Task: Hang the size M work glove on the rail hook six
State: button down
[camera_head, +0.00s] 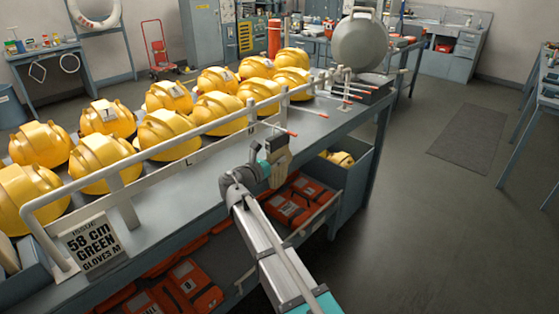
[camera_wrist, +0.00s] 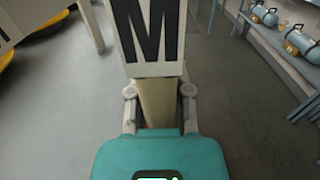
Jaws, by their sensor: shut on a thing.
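My gripper (camera_head: 264,169) is in front of the bench, below and beside the rail (camera_head: 210,124). It is shut on a tan work glove (camera_head: 281,168), held in the air near a red-tipped hook (camera_head: 292,133). In the wrist view the fingers of my gripper (camera_wrist: 159,92) close on the glove's tan part (camera_wrist: 157,105); above it is a white label with a large black M (camera_wrist: 148,38). The rail carries several red-tipped hooks, more of them towards the far right end (camera_head: 352,97). I cannot read hook numbers. No hook shows in the wrist view's grip area.
Yellow helmets (camera_head: 168,134) stand in rows behind the rail. A card (camera_head: 92,243) at the near left reads 58 cm, green, gloves M. An open drawer (camera_head: 303,203) with orange cases is below my gripper. A grey bell-shaped lid (camera_head: 360,42) stands at the far end.

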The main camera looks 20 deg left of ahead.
jog(key=shift+w+a+f, duration=0.1)
jog(key=shift+a+f, duration=0.15)
jog(key=shift+f, duration=0.05)
dwell(0.6)
jog(key=shift+c, duration=2.3)
grip_release()
jog(key=v, duration=1.2)
